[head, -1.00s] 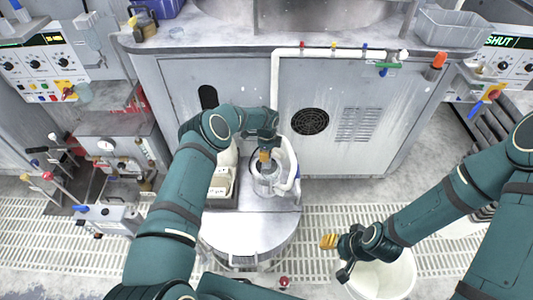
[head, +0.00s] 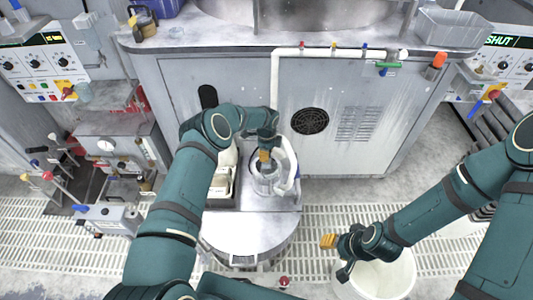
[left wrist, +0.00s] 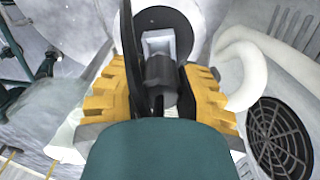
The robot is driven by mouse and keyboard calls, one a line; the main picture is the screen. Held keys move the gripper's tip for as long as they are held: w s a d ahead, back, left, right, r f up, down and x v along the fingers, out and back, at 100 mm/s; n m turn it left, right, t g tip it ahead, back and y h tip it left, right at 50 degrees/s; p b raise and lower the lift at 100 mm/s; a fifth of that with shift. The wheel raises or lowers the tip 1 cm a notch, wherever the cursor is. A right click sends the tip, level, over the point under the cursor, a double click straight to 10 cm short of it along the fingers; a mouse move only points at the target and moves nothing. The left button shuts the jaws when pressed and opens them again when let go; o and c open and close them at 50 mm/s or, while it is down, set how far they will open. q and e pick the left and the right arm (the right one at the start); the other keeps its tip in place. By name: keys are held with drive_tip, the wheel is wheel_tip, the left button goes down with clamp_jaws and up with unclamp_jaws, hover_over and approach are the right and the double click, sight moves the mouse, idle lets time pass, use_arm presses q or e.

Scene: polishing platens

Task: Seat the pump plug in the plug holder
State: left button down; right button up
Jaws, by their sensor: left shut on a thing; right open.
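My left gripper (head: 265,156) points down over a clear vessel (head: 267,187) on the grey round-fronted stand. In the left wrist view, its yellow ribbed fingers (left wrist: 157,88) are shut on a dark grey piece (left wrist: 160,72), which seems to be the pump plug. Just beyond it is a black round part (left wrist: 182,24) with a pale square recess, perhaps the plug holder. The dark piece overlaps the recess; I cannot tell whether it is inside.
A white hose (head: 291,163) curves close by the right side of the vessel. A pale tray (head: 220,184) lies left of it. The stand's front top (head: 247,236) is bare. The white bucket (head: 405,272) stands below my right arm. A grey cabinet (head: 374,110) with a round vent is behind.

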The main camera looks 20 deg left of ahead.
use_arm(q)
drive_tip(key=shift+f, duration=1.6)
drive_tip(key=c, duration=0.7)
unclamp_jaws()
wheel_tip(320, 180, up, 12)
drive_tip(key=shift+d+f, duration=0.1)
drive_tip(key=shift+s, duration=0.15)
